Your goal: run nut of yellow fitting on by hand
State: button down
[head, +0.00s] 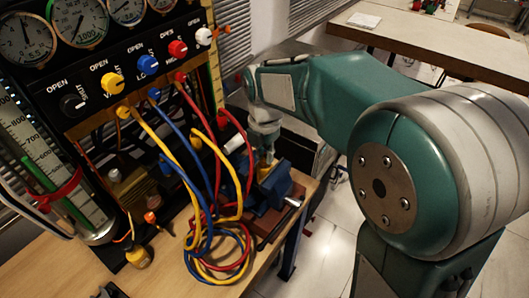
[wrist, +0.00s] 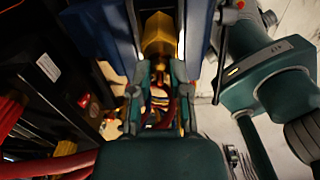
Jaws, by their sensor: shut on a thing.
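The blue vise (head: 262,198) stands at the right edge of the wooden bench, with a yellow fitting (head: 266,170) upright in it. In the wrist view the fitting's yellow hexagonal body (wrist: 158,36) sits between the blue vise jaws (wrist: 106,30). My gripper (head: 267,156) points down over the vise. In the wrist view my gripper (wrist: 159,75) has its two teal fingers on either side of a brass-yellow part in line with the fitting, shut on what looks like its nut. The fingers and shadow partly hide the nut, and its threads cannot be made out.
Yellow, blue and red hoses (head: 210,240) hang from the panel (head: 130,70) and coil on the bench just left of the vise. The panel carries gauges and coloured knobs. A small yellow part (head: 138,257) stands at the left. Bare bench (head: 165,275) shows in front.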

jog(key=shift+m, duration=0.4)
jog(key=m, duration=0.4)
jog(key=shift+m, duration=0.3)
jog(key=m, duration=1.2)
jog(key=shift+w, duration=0.1)
jog(key=m, duration=0.5)
jog(key=shift+r, duration=0.1)
jog(key=shift+m, duration=0.3)
jog(key=c, duration=0.6)
grip_release()
jog(key=shift+a, duration=0.1)
